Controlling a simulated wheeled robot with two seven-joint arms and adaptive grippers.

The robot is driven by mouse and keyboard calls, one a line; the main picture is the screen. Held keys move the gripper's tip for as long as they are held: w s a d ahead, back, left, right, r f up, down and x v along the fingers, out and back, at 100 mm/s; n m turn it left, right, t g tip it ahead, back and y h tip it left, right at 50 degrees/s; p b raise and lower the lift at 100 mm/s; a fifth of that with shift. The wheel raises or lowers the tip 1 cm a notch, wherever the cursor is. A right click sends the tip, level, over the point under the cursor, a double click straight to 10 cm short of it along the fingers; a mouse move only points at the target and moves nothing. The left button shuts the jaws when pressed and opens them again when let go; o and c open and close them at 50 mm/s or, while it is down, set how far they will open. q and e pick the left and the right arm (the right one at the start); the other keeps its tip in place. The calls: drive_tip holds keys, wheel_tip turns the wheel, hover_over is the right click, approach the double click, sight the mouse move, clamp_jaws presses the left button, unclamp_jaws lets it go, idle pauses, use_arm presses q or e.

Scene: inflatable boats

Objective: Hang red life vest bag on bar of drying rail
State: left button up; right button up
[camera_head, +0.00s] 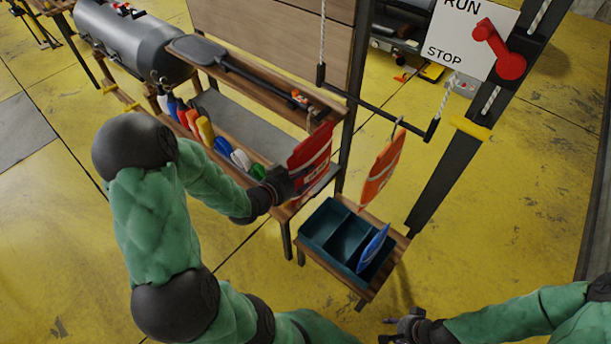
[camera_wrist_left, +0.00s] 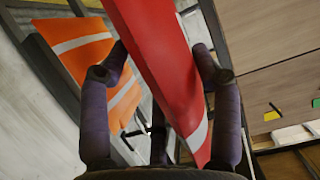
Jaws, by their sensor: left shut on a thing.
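The red life vest bag (camera_head: 312,158) with a pale stripe is held by my left gripper (camera_head: 284,184), beside the right end of the wooden shelf. In the left wrist view the red bag (camera_wrist_left: 160,50) lies between the purple fingers of my left gripper (camera_wrist_left: 160,78). The black bar (camera_head: 375,105) of the drying rail hangs on ropes, to the right of and above the red bag, apart from it. An orange bag (camera_head: 381,172) hangs from the bar's right part; it also shows in the wrist view (camera_wrist_left: 82,55). My right gripper (camera_head: 408,328) is low at the bottom edge, its fingers unclear.
A teal divided bin (camera_head: 325,222) holding a blue bag (camera_head: 374,246) stands on a small wooden stand below the rail. A dark post (camera_head: 440,175) and a RUN/STOP sign (camera_head: 455,40) are at right. Colourful bottles (camera_head: 205,130) line the shelf. The bar's left part is bare.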

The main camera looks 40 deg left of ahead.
use_arm(q)
wheel_tip(320, 180, up, 4)
drive_tip(key=s+d+p, duration=0.1)
drive_tip(key=s, duration=0.1)
approach(336, 148)
drive_tip(key=shift+w+d+r, duration=0.1)
drive_tip(key=shift+w, duration=1.4)
drive_tip(key=shift+w+r, duration=0.1)
drive_tip(key=shift+w, duration=1.45)
drive_tip(key=shift+f+b, duration=1.55)
drive_tip(key=shift+b, duration=0.35)
use_arm(e)
drive_tip(key=shift+s+f, duration=0.1)
drive_tip(key=shift+f, duration=0.95)
use_arm(q)
drive_tip(key=o, duration=1.6)
use_arm(e)
drive_tip(key=shift+d, duration=0.1)
use_arm(q)
drive_tip(key=shift+s+f, duration=0.1)
